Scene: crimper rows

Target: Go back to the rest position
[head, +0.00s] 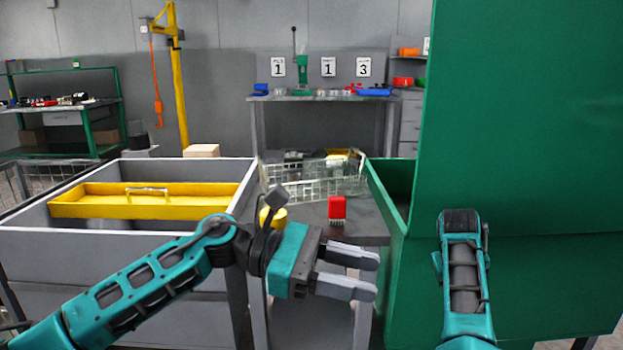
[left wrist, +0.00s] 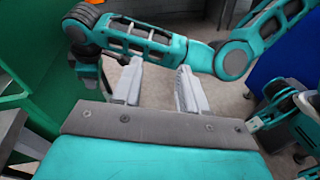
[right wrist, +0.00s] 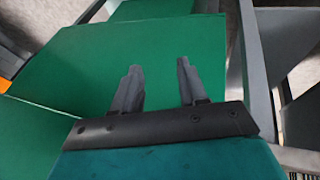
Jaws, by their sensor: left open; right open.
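My left gripper (head: 362,273) is open and empty in the middle of the head view, in front of a grey table. Its two fingers point to the right there, and they stand apart in the left wrist view (left wrist: 158,88). My right arm shows at the lower right of the head view, before a green bin, and its gripper is not visible there. In the right wrist view my right gripper (right wrist: 160,85) is open, with nothing between its fingers and green panels beyond.
A large green bin (head: 520,150) stands close on the right. A grey bin (head: 100,245) with a yellow tray (head: 150,201) is at left. A red object (head: 337,209), a yellow round object (head: 273,217) and a wire basket (head: 312,180) are on the table. A bench (head: 325,97) stands behind.

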